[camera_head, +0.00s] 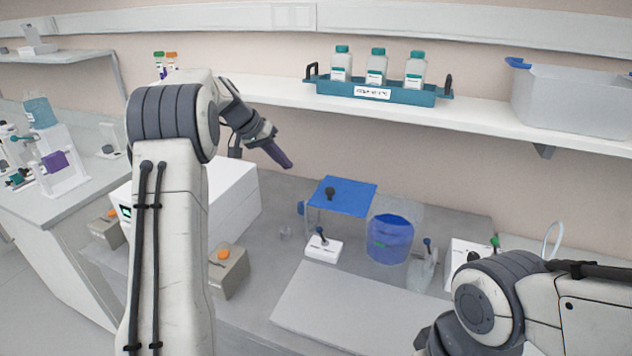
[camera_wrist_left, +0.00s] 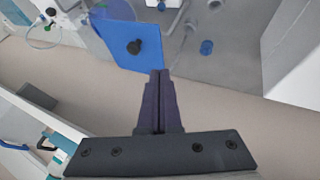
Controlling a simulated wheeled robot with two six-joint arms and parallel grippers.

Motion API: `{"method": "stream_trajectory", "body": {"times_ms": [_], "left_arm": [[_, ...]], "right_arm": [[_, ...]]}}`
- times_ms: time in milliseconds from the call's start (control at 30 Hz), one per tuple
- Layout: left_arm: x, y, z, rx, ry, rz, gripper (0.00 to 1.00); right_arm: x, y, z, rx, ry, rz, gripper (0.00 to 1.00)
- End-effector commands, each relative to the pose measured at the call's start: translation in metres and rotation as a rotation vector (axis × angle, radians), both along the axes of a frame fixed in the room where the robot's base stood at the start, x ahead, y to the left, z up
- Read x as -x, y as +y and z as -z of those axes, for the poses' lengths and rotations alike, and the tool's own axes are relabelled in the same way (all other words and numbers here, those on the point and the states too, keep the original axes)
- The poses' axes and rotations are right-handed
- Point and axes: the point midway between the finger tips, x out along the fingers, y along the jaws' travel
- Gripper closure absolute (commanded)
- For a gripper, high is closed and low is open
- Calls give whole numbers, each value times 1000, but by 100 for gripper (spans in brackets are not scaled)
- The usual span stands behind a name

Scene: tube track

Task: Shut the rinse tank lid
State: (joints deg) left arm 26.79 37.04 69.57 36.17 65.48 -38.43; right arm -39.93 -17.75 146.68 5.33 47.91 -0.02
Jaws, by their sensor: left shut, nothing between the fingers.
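The rinse tank lid (camera_head: 355,187) is a flat blue panel with a dark knob (camera_head: 330,192) on top. It lies level over the left side of a clear-walled area, and blue contents (camera_head: 390,240) show to its right. How far the lid covers the tank is hard to tell. In the left wrist view the lid (camera_wrist_left: 115,35) and its knob (camera_wrist_left: 134,46) show just beyond my fingertips. My left gripper (camera_head: 287,164) is shut and empty, up and to the left of the lid and apart from it. It also shows in the left wrist view (camera_wrist_left: 160,72).
A white block with a dark-blue lever (camera_head: 322,247) stands in front of the lid. A grey box with an orange button (camera_head: 228,270) is at front left. A shelf above holds a teal bottle rack (camera_head: 340,88) and a grey bin (camera_head: 570,100). A pale mat (camera_head: 350,310) lies clear.

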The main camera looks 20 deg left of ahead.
Motion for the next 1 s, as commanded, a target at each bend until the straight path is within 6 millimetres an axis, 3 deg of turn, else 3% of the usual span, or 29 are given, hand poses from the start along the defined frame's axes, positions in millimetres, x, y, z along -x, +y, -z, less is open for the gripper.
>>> {"method": "stream_trajectory", "body": {"times_ms": [433,700,1000], "left_arm": [[-36,-39,74,1,7,2,100],[-39,-71,76,-1,3,0,100],[-40,-76,79,-2,2,-1,100]], "right_arm": [[0,0,-28,0,0,1,50],[0,0,-43,0,0,2,50],[0,0,-43,0,0,2,50]]}}
